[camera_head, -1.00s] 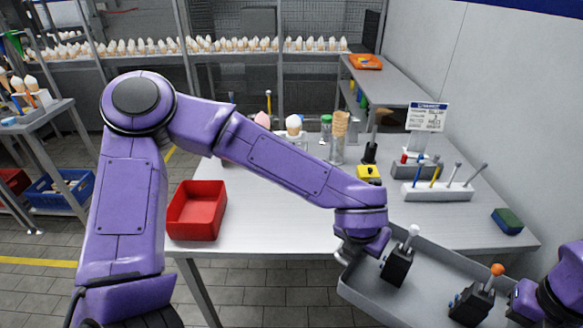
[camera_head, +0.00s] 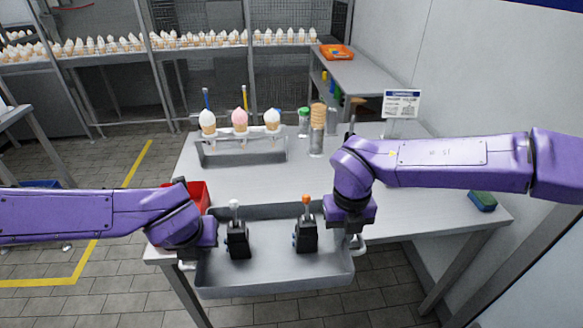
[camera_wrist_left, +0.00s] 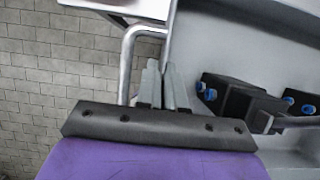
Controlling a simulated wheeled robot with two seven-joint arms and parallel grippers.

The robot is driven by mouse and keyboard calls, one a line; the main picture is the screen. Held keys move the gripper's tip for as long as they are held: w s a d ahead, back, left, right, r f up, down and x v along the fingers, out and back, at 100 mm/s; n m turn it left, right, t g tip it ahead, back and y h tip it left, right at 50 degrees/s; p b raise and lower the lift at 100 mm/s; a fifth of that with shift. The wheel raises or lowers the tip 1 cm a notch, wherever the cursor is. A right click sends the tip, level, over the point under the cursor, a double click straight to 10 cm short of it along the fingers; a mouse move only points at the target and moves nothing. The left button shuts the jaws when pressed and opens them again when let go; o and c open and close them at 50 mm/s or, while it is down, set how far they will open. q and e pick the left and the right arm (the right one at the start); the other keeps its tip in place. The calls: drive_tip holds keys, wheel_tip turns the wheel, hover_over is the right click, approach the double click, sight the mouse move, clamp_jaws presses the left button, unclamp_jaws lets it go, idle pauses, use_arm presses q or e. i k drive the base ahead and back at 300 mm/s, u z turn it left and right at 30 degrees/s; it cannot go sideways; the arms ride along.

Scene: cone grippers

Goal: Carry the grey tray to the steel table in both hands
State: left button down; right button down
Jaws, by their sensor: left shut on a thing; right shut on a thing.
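The grey tray (camera_head: 275,283) hangs in front of the steel table (camera_head: 310,185), overlapping its front edge in the head view. It looks about level. Two black blocks stand upright in it, one with a white knob (camera_head: 237,240) and one with an orange knob (camera_head: 306,232). My left gripper (camera_head: 187,262) is shut on the tray's left handle; the left wrist view shows its fingers (camera_wrist_left: 166,90) at the metal handle (camera_wrist_left: 128,65) beside the tray wall. My right gripper (camera_head: 357,243) is shut on the right handle, its fingers partly hidden by my wrist.
On the table, a grey rack (camera_head: 240,155) holds several ice-cream cones, with a stack of empty cones (camera_head: 317,130) to its right. A red bin (camera_head: 199,194) is partly behind my left arm. A green sponge (camera_head: 483,201) lies at the right edge. The table's middle is clear.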

sight(272, 199)
drive_tip(key=i, duration=1)
